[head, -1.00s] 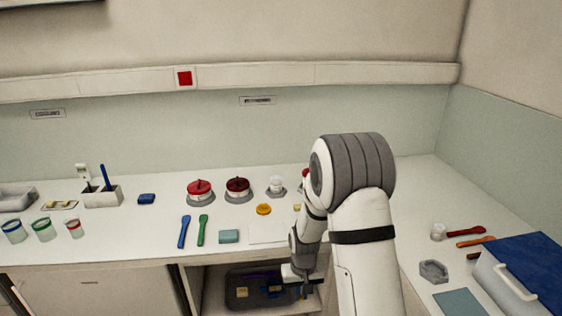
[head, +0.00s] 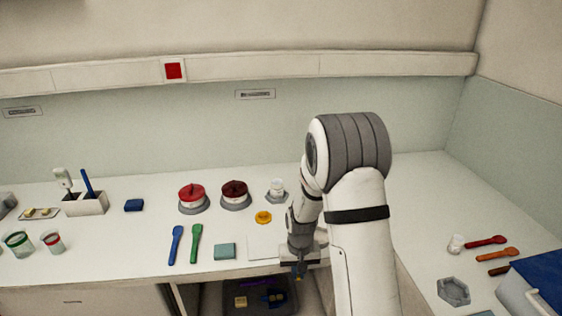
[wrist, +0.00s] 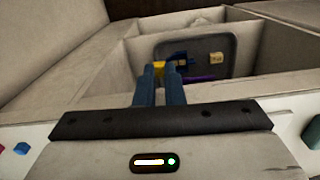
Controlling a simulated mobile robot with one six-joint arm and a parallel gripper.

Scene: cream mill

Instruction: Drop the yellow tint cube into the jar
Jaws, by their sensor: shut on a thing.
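My gripper (wrist: 160,72) is shut on a small yellow cube (wrist: 160,68), which shows between the blue fingertips in the wrist view. In the head view my gripper (head: 299,268) is at the front edge of the counter, above the open shelf space, and the cube is too small to make out surely. A small white jar (head: 277,186) stands upright on a grey base at the back of the counter, behind and left of my gripper. A yellow-orange lid-like disc (head: 263,217) lies in front of it. The jar's inside is not visible.
A dark tray (head: 234,297) in the space below holds a pale cube (head: 240,301) and blue pieces.

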